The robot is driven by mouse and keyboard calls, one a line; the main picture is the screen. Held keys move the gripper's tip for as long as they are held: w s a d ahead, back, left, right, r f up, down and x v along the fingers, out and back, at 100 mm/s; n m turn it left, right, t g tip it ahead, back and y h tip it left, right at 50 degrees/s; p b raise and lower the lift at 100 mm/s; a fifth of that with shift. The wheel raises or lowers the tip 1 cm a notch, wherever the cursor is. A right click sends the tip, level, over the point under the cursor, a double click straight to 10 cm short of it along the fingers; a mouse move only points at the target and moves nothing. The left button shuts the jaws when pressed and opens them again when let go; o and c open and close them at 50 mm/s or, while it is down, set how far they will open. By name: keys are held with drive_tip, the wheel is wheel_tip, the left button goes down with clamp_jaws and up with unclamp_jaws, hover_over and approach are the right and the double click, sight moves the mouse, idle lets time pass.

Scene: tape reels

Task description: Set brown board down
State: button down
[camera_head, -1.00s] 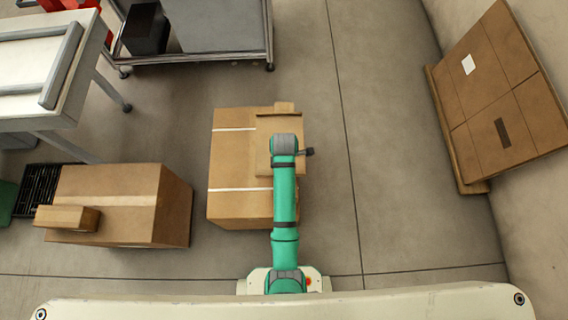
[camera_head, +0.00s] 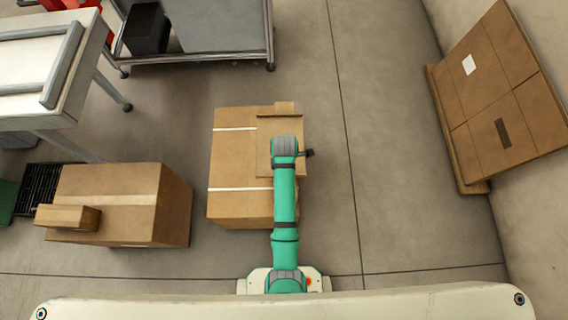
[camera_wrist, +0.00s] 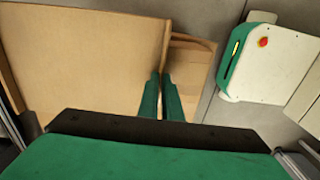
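The brown board (camera_head: 265,135) shows in the head view as a flat brown sheet over the right part of a cardboard box (camera_head: 232,155). My arm covers part of it, and I cannot tell whether it rests fully on the box. In the wrist view the board (camera_wrist: 85,50) fills the left side, with its edge running down between my fingers. My gripper (camera_wrist: 160,78) has its two green fingers close together, shut on that edge. The fingertips are hidden under my arm in the head view.
Another cardboard box (camera_head: 125,195) with a small box (camera_head: 65,217) stands at left. A white table (camera_head: 45,115) and grey cart (camera_head: 220,40) stand behind. Large flat cartons (camera_head: 480,75) lean at the right wall. The floor right of the box is clear.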

drive_tip(key=shift+f, duration=0.35)
drive_tip(key=c, duration=1.9)
unclamp_jaws()
drive_tip(key=shift+o, duration=0.2)
drive_tip(key=shift+w, duration=0.1)
wheel_tip(320, 180, up, 11)
drive_tip(key=shift+f, duration=0.1)
